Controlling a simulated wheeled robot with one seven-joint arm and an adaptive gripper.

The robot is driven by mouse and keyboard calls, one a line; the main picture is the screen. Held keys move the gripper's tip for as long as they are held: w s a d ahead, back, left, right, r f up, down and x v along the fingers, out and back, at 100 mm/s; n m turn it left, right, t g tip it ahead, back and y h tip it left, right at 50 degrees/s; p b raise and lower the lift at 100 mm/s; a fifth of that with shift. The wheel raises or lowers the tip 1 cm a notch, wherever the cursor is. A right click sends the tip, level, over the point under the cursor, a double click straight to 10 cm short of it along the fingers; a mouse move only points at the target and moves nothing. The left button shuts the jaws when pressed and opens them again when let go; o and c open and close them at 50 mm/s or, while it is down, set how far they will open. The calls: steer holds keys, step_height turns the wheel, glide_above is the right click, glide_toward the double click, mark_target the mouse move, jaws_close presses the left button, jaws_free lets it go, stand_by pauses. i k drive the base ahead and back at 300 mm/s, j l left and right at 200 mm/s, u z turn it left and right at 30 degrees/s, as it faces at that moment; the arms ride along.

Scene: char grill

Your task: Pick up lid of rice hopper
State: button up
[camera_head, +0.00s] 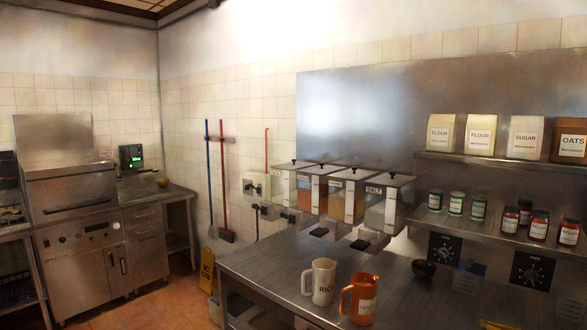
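Several clear hoppers with black-knobbed lids hang in a row on the back wall above the steel counter. The rightmost hopper (389,205) reads SALT, and its lid (385,178) is on. The leftmost hopper (282,190) has pale contents. The second hopper (311,196) holds something orange. All the lids appear closed. The labels on the other hoppers are too small to read, so I cannot tell which is the rice hopper. My gripper is not in view.
A white jug (320,283) that appears to read RICE and an orange jug (359,299) stand on the counter (270,268) in front of the hoppers. A small dark bowl (424,268) is to their right. Shelves at right hold bags and jars. A yellow sign (207,270) stands on the floor.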

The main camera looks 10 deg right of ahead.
mark_target(294, 163)
steer(key=i+j+z, duration=0.2)
steer(key=i+j, duration=0.3)
steer(key=i, duration=0.25)
steer(key=i+j+z, duration=0.2)
steer(key=i+j, duration=0.4)
steer(key=i, duration=0.1)
